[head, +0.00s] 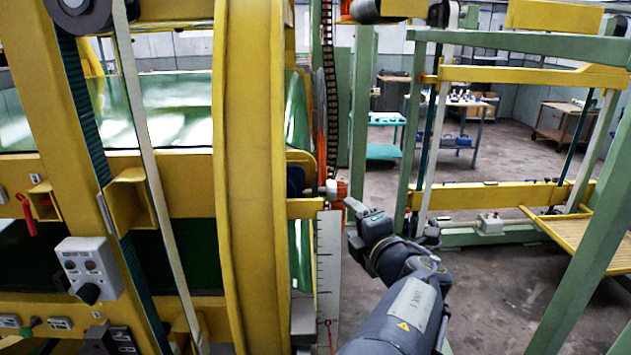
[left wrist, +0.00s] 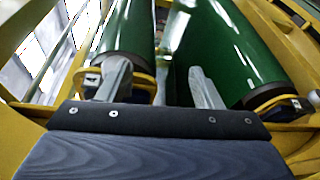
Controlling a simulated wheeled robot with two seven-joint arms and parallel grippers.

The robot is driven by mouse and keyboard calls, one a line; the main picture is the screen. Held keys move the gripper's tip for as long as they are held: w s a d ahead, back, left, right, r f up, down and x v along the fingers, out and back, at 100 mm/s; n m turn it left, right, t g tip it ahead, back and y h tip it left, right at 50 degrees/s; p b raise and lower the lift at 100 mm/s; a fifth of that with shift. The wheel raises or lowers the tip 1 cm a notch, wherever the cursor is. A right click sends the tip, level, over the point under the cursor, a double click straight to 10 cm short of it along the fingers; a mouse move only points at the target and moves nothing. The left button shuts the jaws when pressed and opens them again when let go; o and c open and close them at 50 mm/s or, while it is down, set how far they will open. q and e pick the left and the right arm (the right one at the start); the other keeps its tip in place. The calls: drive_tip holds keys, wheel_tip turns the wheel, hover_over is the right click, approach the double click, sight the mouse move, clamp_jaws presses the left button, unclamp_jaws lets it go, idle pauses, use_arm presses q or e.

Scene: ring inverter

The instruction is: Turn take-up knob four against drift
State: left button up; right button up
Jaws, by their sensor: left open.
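An orange-and-white knob (head: 337,189) sits on a short shaft at the right edge of the large yellow ring (head: 250,180). I cannot read a number on it. My left gripper (head: 352,207) is just right of and below this knob in the head view, and I cannot tell whether they touch. In the left wrist view the two grey fingers of my left gripper (left wrist: 158,80) stand apart, with green rollers (left wrist: 236,45) behind them. No knob shows clearly between the fingers there. My right gripper is not in view.
A white scale plate (head: 328,265) hangs below the knob. A grey control box (head: 88,268) with a black knob and a red handle (head: 28,215) are at the left. Green posts (head: 362,100) and a yellow frame (head: 510,195) stand at the right. Bare floor lies between.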

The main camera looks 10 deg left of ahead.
sight(330, 184)
use_arm(q)
drive_tip(key=w+a+r+y+p, duration=0.1)
drive_tip(key=w+a+r, duration=0.1)
drive_tip(key=a, duration=0.1)
drive_tip(key=w+a+r+t+y+p, duration=0.1)
drive_tip(key=w+a+r, duration=0.1)
drive_tip(key=w, duration=0.1)
drive_tip(key=shift+w+a+r, duration=0.3)
drive_tip(key=shift+a+r, duration=0.1)
drive_tip(key=c, duration=1)
drive_tip(key=shift+f+n+t+y+b, duration=0.15)
drive_tip(key=shift+n+t+y+b, duration=0.35)
drive_tip(key=shift+y+b, duration=0.45)
drive_tip(key=shift+t+b, duration=0.5)
drive_tip(key=shift+b, duration=0.2)
drive_tip(key=shift+r+n+t+y+b, duration=0.25)
drive_tip(key=shift+n+t+y+b, duration=0.3)
drive_tip(key=shift+y, duration=0.3)
drive_tip(key=shift+s+r+n+t+y+b, duration=0.1)
drive_tip(key=shift+r+n+t+y+b, duration=0.05)
drive_tip(key=shift+n+y, duration=0.4)
drive_tip(key=shift+s+r+n+t+y+b, duration=0.1)
drive_tip(key=shift+n+y+b, duration=0.05)
drive_tip(key=shift+n+y, duration=0.4)
